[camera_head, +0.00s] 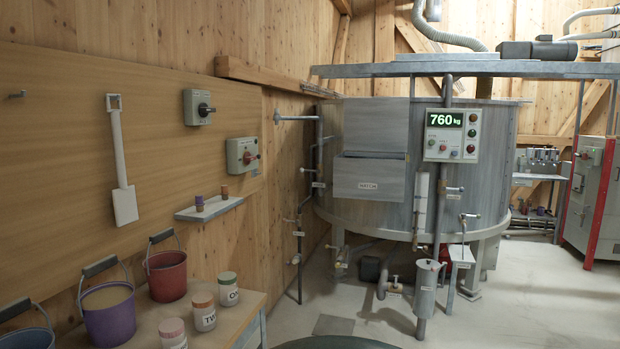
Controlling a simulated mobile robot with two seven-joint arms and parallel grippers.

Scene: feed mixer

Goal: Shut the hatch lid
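The hatch of the large grey metal mixer tank (470,205) is on the tank's front, left of the display panel. A flat grey panel that looks like the hatch lid (375,124) stands upright above a box-shaped hatch front (368,170) with a small white label. A dark gap shows between the lid and the box, so the lid appears raised. Neither of my grippers is in view.
A control box (452,135) reading 760 kg sits right of the hatch. Pipes and valves (425,290) stand below it. A wooden bench (235,318) with buckets (165,275) and jars (203,312) is at left. The pale floor (530,290) is clear at right.

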